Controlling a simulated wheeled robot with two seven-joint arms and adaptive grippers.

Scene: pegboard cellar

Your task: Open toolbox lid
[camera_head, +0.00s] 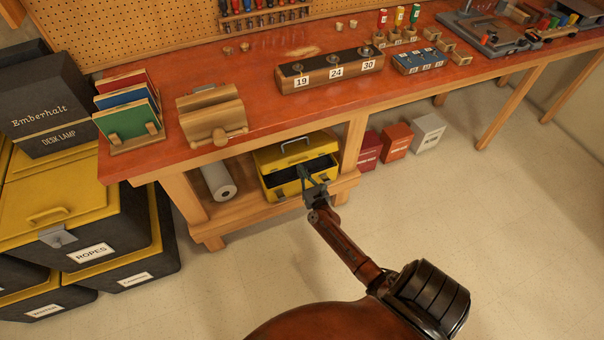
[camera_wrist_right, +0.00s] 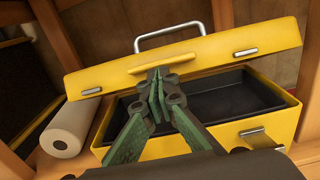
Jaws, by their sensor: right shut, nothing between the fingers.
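The yellow toolbox (camera_head: 269,183) stands on the low shelf under the red workbench. In the right wrist view its lid (camera_wrist_right: 222,46) is raised and tilted, with a grey handle (camera_wrist_right: 169,34) on top and a gap showing the dark inside (camera_wrist_right: 225,95). My right gripper (camera_head: 306,176) is at the front of the toolbox. In the right wrist view the gripper (camera_wrist_right: 157,75) has its green fingertips together at the lid's front lip, with nothing held between them. Whether they touch the lip I cannot tell. My left gripper is not in view.
A white roll (camera_head: 217,181) lies left of the toolbox on the shelf (camera_head: 240,222). A table leg (camera_head: 353,140) stands just right of it, with several small boxes (camera_head: 397,140) beyond. Black and yellow crates (camera_head: 85,225) fill the left. The floor in front is clear.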

